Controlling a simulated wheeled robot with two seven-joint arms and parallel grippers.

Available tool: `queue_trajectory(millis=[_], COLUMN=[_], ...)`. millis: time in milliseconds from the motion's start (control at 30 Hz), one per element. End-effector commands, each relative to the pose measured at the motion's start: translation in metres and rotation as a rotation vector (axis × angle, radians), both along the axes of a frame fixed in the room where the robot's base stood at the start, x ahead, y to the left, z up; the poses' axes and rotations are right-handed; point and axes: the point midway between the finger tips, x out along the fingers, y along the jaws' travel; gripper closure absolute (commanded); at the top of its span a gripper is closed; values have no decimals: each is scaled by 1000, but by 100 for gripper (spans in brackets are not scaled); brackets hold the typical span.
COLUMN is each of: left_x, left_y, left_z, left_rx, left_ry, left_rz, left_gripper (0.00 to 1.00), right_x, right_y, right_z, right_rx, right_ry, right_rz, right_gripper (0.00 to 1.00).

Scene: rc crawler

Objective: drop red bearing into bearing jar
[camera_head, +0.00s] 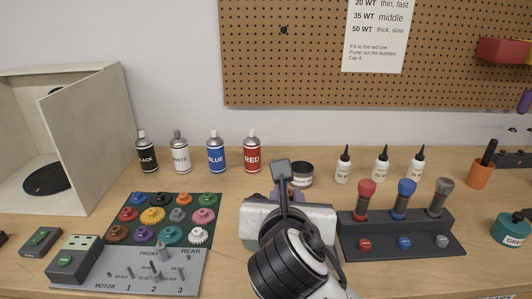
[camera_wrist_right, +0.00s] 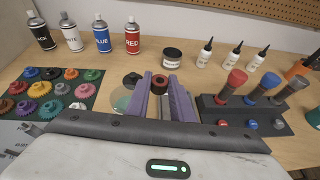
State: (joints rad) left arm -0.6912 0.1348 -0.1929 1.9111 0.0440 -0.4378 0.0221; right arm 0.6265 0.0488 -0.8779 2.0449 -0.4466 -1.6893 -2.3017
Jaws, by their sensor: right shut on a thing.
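My right gripper (camera_head: 288,190) is over the middle of the table, with my own arm hiding much of it in the head view. In the right wrist view its purple fingers (camera_wrist_right: 160,80) are shut on the red bearing (camera_wrist_right: 159,83), a small dark red ring with a dark centre. The bearing is hidden in the head view. The bearing jar (camera_head: 301,175) is a short, labelled jar with a dark top, standing just beyond the fingers. It also shows in the wrist view (camera_wrist_right: 173,57), apart from the bearing. My left gripper is not in view.
Several spray cans (camera_head: 214,155) stand at the back left, with a gear tray (camera_head: 208,219) in front. White bottles (camera_head: 381,165) and a dark shock stand (camera_head: 425,235) are on the right. A round pale dish (camera_wrist_right: 122,100) lies left of the fingers.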

Motion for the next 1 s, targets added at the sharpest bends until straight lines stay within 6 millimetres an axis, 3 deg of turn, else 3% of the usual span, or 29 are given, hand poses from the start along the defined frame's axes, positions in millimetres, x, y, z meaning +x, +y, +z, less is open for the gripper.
queue_trajectory(millis=[33, 100, 300, 800, 1000], left_x=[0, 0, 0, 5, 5], left_y=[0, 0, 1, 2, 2], left_z=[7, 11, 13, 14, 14], left_rx=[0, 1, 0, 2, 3], left_ry=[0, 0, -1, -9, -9], left_rz=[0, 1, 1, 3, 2], left_gripper=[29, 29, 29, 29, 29], right_x=[9, 17, 26, 26, 26], right_y=[12, 25, 42, 42, 42], right_z=[21, 33, 47, -3, -11], right_rx=[-6, -14, -24, -24, -24], right_ry=[-7, -4, 4, 7, 5], right_rz=[27, 57, 98, 98, 99], right_gripper=[100, 100, 100, 100, 100])
